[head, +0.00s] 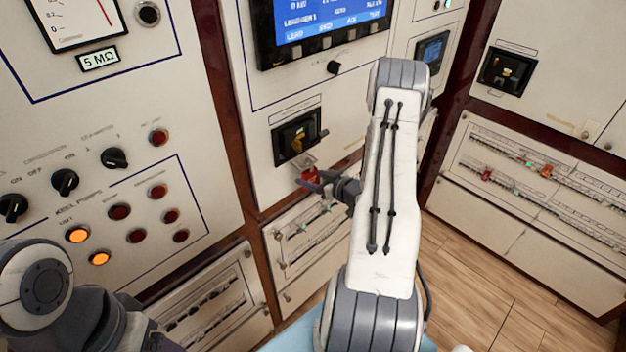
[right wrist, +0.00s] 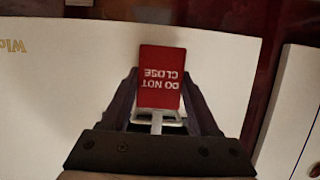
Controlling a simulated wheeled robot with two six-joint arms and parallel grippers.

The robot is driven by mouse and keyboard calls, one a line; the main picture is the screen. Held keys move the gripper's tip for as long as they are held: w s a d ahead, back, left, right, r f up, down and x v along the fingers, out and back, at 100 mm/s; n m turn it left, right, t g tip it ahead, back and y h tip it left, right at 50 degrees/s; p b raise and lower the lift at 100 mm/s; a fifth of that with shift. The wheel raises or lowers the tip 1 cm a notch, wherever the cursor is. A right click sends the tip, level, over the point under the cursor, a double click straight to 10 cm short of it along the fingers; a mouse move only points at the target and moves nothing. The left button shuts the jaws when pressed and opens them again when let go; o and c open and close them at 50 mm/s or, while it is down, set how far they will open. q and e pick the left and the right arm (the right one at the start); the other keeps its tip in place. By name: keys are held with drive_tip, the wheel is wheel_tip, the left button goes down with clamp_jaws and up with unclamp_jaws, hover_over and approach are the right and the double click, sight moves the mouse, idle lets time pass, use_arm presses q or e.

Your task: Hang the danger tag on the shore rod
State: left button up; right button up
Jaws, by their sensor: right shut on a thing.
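The danger tag (head: 311,173) is a small red plate held in front of the middle panel, just below a breaker with a black frame (head: 296,137). In the right wrist view the red tag (right wrist: 162,78) reads "DO NOT CLOSE" upside down and has a pale grey hanger part. My right gripper (head: 318,184) is shut on the tag, with its fingers on both sides. A short dark rod (head: 322,134) juts from the breaker's right side, apart from the tag; I cannot tell if it is the shore rod. My left gripper is out of view.
A left panel has dark knobs (head: 65,181) and several red and orange lamps. A blue screen (head: 330,20) is above the breaker. Rows of small breakers (head: 540,172) line the right cabinet. Wood floor (head: 470,280) is clear at lower right.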

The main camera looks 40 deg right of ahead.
drive_tip(key=shift+f, duration=0.15)
drive_tip(key=o, duration=1.4)
drive_tip(key=shift+o, duration=0.2)
drive_tip(key=shift+s+d, duration=0.1)
drive_tip(key=shift+s, duration=0.2)
drive_tip(key=b+v, duration=0.3)
drive_tip(key=v, duration=0.7)
drive_tip(key=shift+w, duration=0.15)
